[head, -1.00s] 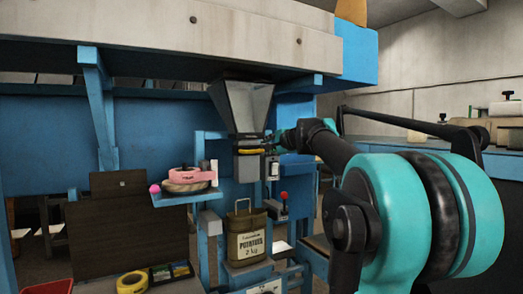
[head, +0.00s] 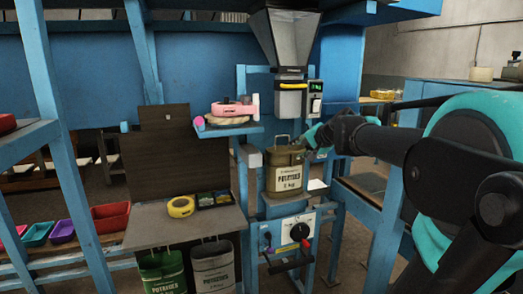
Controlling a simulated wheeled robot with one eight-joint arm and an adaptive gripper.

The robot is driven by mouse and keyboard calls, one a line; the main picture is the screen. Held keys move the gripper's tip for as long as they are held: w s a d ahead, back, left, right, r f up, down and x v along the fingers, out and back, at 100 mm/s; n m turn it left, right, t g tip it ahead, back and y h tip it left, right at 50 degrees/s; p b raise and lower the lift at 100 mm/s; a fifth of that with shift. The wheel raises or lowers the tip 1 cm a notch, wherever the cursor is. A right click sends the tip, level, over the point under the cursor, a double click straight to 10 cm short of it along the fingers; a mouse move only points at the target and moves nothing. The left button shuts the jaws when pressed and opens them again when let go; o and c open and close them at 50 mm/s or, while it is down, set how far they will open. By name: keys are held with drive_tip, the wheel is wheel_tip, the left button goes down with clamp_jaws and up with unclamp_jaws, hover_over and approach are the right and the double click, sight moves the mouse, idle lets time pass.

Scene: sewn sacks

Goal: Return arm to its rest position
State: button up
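My arm, black and teal, reaches in from the right in the head view. My gripper (head: 318,137) is at the upper right side of an olive sack (head: 285,182) labelled potatoes. The fingers are small and partly hidden by the arm, so I cannot tell whether they are open or touch the sack. The sack stands upright under the grey metal hopper (head: 285,40), with its handle up.
A control box with a black knob (head: 299,231) sits below the sack. A small shelf (head: 228,130) holds a pink roll. Left are a bench (head: 190,226) with yellow tape (head: 181,206), hanging green (head: 162,272) and grey sacks (head: 213,268), and coloured bins (head: 110,217).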

drive_tip(key=s+d+f+n+g+h, duration=0.2)
drive_tip(key=s+f+n+g, duration=0.1)
drive_tip(key=s+f, duration=1)
drive_tip(key=s+d+f+n+g+h, duration=0.3)
drive_tip(key=s+f, duration=1.1)
drive_tip(key=f, duration=0.5)
drive_tip(key=shift+s+f+n, duration=0.15)
drive_tip(key=shift+f+n, duration=0.15)
drive_tip(key=shift+n, duration=0.4)
